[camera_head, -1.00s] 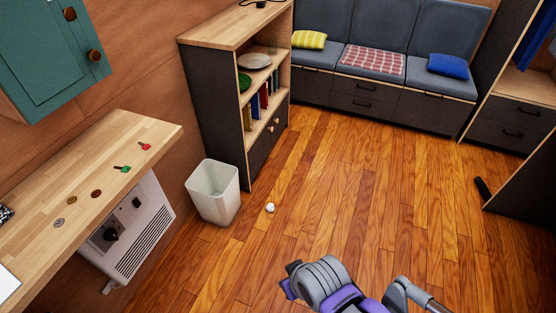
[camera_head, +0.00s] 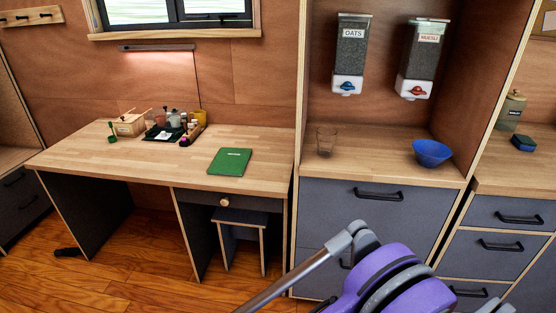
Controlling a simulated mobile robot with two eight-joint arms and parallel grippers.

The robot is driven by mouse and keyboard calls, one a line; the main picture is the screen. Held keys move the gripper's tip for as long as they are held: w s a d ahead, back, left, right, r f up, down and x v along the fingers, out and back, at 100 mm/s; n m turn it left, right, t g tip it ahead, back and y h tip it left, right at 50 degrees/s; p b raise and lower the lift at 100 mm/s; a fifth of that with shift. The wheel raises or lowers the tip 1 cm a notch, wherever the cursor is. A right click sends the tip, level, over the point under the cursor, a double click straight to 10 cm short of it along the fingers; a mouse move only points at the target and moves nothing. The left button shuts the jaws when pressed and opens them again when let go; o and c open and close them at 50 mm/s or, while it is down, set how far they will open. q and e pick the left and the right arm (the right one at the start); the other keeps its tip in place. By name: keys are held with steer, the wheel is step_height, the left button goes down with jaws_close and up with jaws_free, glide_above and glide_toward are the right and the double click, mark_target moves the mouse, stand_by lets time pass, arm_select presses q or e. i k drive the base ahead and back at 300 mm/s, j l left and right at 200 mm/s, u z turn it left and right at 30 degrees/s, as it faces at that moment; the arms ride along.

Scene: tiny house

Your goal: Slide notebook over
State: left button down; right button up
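A green notebook (camera_head: 230,162) with small pale lettering on its cover lies flat on the wooden desk (camera_head: 130,168), near the desk's right front part and above a drawer. A purple and grey arm of mine crosses the bottom right of the view, in front of the dark drawers and well apart from the notebook. Neither of my grippers' fingertips can be made out in the view.
Paint jars and bottles (camera_head: 182,126) and a wooden box (camera_head: 130,124) stand at the back of the desk. A stool (camera_head: 243,236) is under it. Right of a panel, a glass (camera_head: 326,142) and blue bowl (camera_head: 432,153) stand below two dispensers. Bare desk surrounds the notebook.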

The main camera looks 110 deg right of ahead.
mark_target(229, 162)
steer(key=z, duration=3.4)
steer(key=i+j+u, duration=0.15)
steer(key=i+j, duration=0.2)
steer(key=i+j+u, duration=0.1)
steer(key=i+j, duration=0.2)
steer(key=i, duration=0.25)
steer(key=i+j+u, duration=0.15)
steer(key=i+j, duration=0.15)
steer(key=i, duration=0.15)
